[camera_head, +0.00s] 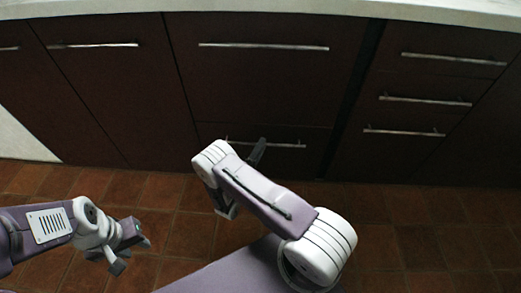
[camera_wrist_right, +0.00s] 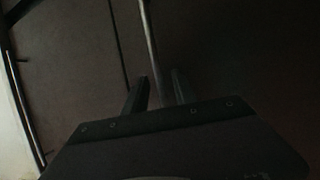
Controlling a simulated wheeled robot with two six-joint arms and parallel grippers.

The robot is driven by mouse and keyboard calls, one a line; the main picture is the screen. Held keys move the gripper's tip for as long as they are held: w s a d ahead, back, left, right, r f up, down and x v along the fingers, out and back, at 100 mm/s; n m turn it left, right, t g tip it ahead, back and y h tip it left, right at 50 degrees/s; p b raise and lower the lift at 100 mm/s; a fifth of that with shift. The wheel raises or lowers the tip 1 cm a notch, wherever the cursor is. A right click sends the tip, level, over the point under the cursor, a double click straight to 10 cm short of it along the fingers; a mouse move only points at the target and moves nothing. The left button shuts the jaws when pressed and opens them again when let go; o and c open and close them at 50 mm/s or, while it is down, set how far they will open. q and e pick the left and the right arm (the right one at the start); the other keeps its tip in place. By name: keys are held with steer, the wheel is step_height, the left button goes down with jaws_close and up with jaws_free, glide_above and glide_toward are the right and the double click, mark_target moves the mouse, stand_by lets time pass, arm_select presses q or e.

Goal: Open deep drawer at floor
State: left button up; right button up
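The deep drawer at the floor (camera_head: 312,162) is a dark brown front low in the middle of the cabinets. It looks flush with its neighbours. Its thin metal bar handle (camera_head: 290,145) is partly hidden by my right arm. My right gripper (camera_head: 257,152) is at this handle. In the right wrist view, the bar handle (camera_wrist_right: 150,45) runs down between the two dark fingers of my right gripper (camera_wrist_right: 159,92). The fingers stand apart with gaps beside the bar; contact is not clear. My left gripper (camera_head: 131,256) is open and empty above the floor at lower left.
A larger drawer front (camera_head: 265,85) with its own handle is directly above. A column of drawers (camera_head: 420,115) stands to the right, and cabinet fronts (camera_head: 95,85) to the left. A pale countertop (camera_head: 270,7) runs along the top. The tiled floor (camera_head: 175,225) in front looks clear.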

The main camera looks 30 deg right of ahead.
jaws_close()
stand_by(1.4)
